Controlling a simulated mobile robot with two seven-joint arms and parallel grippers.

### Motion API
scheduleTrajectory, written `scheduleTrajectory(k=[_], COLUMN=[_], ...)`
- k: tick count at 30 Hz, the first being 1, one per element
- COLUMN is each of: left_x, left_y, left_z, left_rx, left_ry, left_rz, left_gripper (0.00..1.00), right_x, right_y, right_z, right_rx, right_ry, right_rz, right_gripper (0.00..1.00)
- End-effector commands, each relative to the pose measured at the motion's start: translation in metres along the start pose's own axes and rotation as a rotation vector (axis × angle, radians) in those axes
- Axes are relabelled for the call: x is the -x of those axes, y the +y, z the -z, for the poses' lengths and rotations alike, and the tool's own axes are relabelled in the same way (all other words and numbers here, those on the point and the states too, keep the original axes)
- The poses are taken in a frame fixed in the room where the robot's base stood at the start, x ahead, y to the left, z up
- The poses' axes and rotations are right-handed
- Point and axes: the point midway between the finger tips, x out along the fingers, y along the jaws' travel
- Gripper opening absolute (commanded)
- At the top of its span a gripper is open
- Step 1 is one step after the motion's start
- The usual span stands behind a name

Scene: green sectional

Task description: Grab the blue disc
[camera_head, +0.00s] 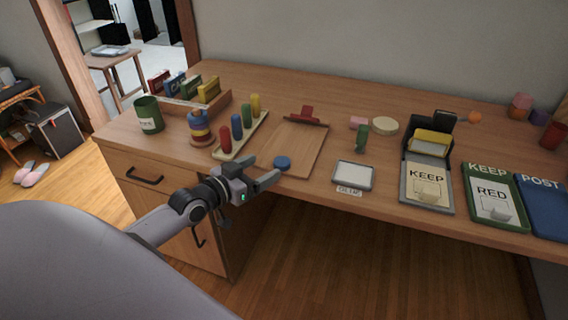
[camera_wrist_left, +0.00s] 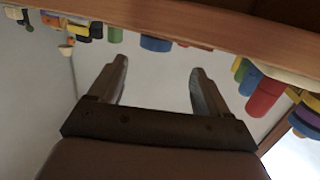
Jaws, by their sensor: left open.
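The blue disc (camera_head: 282,162) lies flat near the table's front edge, at the front left of a wooden clipboard-like board (camera_head: 304,146). In the left wrist view, which is upside down, a blue disc (camera_wrist_left: 156,44) shows beyond the fingertips, near the table edge. My left gripper (camera_head: 262,173) is open and empty, just in front and to the left of the disc. In the wrist view its two fingers (camera_wrist_left: 158,75) stand apart with a clear gap between them. My right gripper is in neither view.
A peg board (camera_head: 229,153) with coloured pegs, a ring stack (camera_head: 200,128) and a green cup (camera_head: 149,115) stand left of the disc. A small framed card (camera_head: 353,175) lies to its right, with labelled trays (camera_head: 497,203) further right. The table's front edge is close to the gripper.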

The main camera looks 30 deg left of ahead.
Motion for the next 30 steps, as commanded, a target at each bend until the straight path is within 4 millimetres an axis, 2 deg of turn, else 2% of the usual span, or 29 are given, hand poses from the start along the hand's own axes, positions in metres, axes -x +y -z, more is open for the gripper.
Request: scheduleTrajectory(k=[13, 24, 26, 27, 30], left_x=[-0.046, -0.053, -0.052, -0.052, -0.052], left_y=[0.008, 0.008, 0.008, 0.008, 0.008], left_z=[-0.006, -0.006, -0.006, -0.006, -0.006], left_rx=[0.001, 0.0, 0.0, 0.0, 0.0], left_ry=[-0.001, -0.002, -0.002, -0.002, -0.002], left_rz=[-0.001, -0.001, -0.001, -0.001, -0.001], left_gripper=[0.78, 0.78, 0.62, 0.49, 0.19], right_x=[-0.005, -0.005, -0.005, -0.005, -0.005], right_y=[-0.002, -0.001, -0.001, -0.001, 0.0], right_z=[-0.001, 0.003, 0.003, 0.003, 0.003], right_rx=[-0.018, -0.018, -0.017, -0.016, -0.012], right_ry=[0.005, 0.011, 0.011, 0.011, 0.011], right_rz=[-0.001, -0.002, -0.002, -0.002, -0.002], right_gripper=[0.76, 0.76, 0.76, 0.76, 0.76])
